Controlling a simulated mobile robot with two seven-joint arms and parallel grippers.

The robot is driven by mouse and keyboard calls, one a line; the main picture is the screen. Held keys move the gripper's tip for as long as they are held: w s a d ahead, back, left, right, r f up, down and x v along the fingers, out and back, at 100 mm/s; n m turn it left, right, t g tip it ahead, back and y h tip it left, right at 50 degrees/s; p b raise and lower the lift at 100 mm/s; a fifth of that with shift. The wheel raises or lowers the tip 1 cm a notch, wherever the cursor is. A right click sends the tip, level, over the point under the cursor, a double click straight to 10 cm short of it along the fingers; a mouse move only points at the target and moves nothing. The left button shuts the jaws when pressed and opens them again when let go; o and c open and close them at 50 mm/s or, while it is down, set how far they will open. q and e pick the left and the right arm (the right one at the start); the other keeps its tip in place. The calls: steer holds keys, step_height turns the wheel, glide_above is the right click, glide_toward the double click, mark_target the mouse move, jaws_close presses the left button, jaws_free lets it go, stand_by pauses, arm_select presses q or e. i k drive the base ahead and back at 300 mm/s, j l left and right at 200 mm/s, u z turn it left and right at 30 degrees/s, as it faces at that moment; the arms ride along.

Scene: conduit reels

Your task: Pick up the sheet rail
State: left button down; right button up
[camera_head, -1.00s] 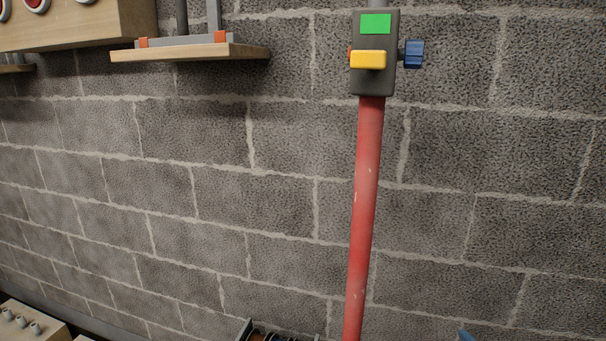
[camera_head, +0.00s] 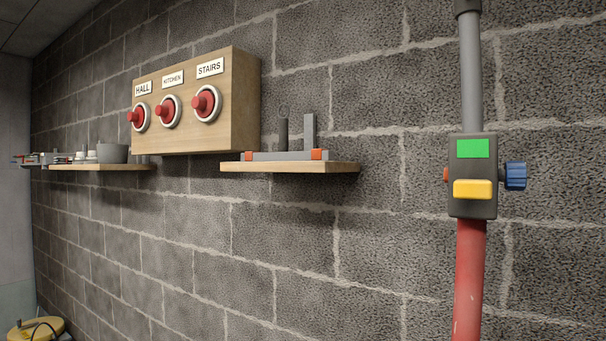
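No thing in view is marked as the sheet rail. A long low grey piece with orange end blocks (camera_head: 281,156) lies on a small wooden shelf (camera_head: 335,167) on the block wall, and I cannot tell whether it is the sheet rail. A dark upright peg (camera_head: 283,132) and a taller grey upright (camera_head: 309,131) stand at it. Neither of my grippers shows in the head view.
A wooden box (camera_head: 240,95) with three red knobs labelled HALL, KITCHEN and STAIRS hangs above. A farther shelf (camera_head: 92,166) holds a grey bowl (camera_head: 112,153) and small parts. At right, a red pipe (camera_head: 468,285) meets a dark control box (camera_head: 460,202). A yellowish round object (camera_head: 22,331) sits low left.

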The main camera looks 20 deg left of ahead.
mark_target(283, 154)
steer(key=i+j, duration=0.1)
steer(key=j, duration=1.05)
steer(key=i+j, duration=0.15)
steer(key=j, duration=1)
steer(key=i+u, duration=0.05)
